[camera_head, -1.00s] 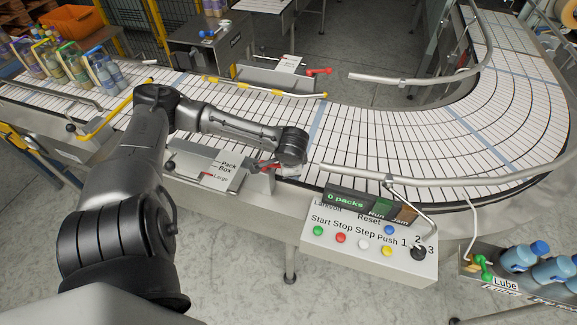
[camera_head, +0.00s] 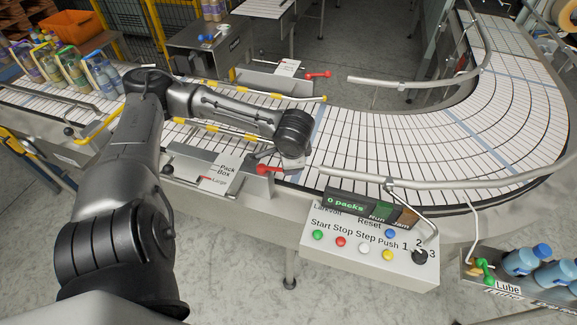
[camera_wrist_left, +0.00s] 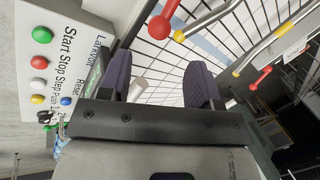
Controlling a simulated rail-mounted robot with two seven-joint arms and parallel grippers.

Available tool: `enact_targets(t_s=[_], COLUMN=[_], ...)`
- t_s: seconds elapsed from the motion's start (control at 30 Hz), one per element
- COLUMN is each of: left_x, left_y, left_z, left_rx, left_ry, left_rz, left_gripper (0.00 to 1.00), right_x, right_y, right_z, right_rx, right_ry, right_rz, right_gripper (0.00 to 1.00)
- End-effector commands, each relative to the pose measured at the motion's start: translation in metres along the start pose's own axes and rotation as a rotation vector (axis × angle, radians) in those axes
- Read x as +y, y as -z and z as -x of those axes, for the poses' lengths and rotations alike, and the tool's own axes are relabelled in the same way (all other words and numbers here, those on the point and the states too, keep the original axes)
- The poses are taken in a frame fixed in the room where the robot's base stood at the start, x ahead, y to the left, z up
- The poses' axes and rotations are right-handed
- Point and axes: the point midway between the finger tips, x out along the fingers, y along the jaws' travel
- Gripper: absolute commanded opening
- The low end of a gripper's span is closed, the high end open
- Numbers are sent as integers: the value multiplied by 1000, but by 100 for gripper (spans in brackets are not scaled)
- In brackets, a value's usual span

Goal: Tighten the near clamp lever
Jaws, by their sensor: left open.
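The near clamp lever (camera_head: 274,169) is red with a round knob and sits at the right end of the near Pack Box bracket (camera_head: 222,172), on the conveyor's near side. In the left wrist view, the near lever (camera_wrist_left: 163,20) lies beyond the tip of the left-hand finger, outside the jaws. My left gripper (camera_wrist_left: 160,62) is open, with dark ridged fingers and no lever between them. In the head view my left wrist hides most of this gripper, just above and right of the near lever. My right gripper is not in view.
The far red lever (camera_head: 318,74) stands across the conveyor (camera_head: 400,130). A button console (camera_head: 368,250) is just right of the near lever. Yellow-tipped guide rails (camera_head: 215,129) and a curved metal rail (camera_head: 450,180) border the belt. Bottle packs (camera_head: 75,70) stand at left.

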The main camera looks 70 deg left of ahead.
Motion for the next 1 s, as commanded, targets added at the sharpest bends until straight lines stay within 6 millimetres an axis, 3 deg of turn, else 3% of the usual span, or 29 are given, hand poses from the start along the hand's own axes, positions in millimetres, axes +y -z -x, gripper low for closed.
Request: enact_targets(t_s=[0.2, 0.4, 1.0], left_x=[0, 0, 0], left_y=[1, 0, 0], left_z=[32, 46, 49], left_rx=[4, 1, 0], left_ry=[-1, 0, 0], left_rz=[2, 1, 0], left_gripper=[58, 58, 58], right_x=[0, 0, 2], right_y=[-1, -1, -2], right_z=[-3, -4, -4], right_rx=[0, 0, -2], right_ry=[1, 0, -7], right_rz=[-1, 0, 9], right_gripper=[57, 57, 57])
